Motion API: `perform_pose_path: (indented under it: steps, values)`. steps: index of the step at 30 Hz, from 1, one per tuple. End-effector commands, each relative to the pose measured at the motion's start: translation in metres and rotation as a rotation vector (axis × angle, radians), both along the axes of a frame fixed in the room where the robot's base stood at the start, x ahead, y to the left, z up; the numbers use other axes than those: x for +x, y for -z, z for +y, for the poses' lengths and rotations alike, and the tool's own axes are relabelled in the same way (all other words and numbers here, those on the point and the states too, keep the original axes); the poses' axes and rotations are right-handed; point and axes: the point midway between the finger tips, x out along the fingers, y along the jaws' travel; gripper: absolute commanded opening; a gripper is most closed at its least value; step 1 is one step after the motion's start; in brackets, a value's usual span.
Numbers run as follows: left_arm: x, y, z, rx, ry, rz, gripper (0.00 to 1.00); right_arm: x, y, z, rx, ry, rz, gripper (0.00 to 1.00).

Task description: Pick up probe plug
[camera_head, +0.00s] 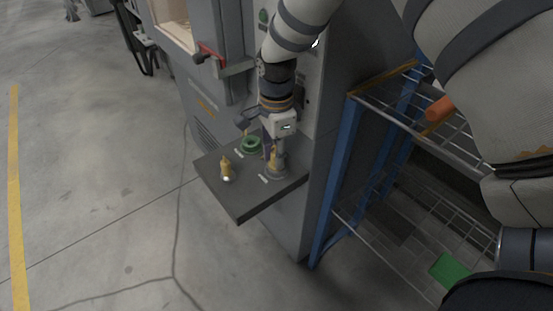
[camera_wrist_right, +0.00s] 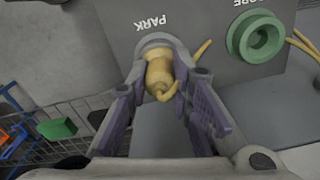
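The yellow probe plug (camera_wrist_right: 158,76) stands in a grey ring holder (camera_wrist_right: 165,40) beside the label PARK in the right wrist view. My left gripper is not in view.
A green ring socket (camera_head: 252,143) sits beside the holder on the dark shelf (camera_head: 240,208). A second yellow piece (camera_head: 226,169) stands near the shelf's left side. A blue-framed wire rack (camera_head: 336,185) is close on the right. The floor at left is clear.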

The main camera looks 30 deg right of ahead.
Motion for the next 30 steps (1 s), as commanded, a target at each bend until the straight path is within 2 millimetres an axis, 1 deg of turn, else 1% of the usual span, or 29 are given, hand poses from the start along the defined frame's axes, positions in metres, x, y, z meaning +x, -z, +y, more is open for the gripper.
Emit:
perform_pose_path:
  steps: [6,9,11,14,15,17,22,24,26,30]
  values:
    - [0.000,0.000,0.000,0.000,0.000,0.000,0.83,0.000,0.000,0.000,0.000,0.000,0.000,0.00]
    - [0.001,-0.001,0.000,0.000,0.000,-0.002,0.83,0.001,-0.004,0.000,0.000,-0.001,-0.002,0.00]
    - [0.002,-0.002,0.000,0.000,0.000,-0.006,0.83,0.001,-0.011,0.000,-0.001,-0.001,-0.003,0.00]
    - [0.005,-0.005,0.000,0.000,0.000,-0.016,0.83,0.002,-0.031,0.000,-0.001,0.000,-0.007,0.00]
    - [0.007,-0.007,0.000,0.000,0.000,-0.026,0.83,-0.002,-0.041,0.002,-0.001,-0.001,-0.008,0.00]
    - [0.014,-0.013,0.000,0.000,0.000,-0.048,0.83,-0.012,-0.057,0.008,-0.002,-0.003,-0.011,0.00]
    - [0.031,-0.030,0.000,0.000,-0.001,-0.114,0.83,-0.045,-0.106,0.027,-0.003,-0.003,-0.021,0.00]
    - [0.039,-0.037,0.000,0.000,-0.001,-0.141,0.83,-0.066,-0.114,0.040,-0.004,-0.003,-0.018,0.00]
    - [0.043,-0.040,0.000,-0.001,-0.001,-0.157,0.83,-0.080,-0.120,0.049,-0.003,-0.002,-0.017,0.00]
    - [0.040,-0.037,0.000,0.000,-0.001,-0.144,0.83,-0.106,-0.124,0.064,-0.002,-0.002,-0.002,0.00]
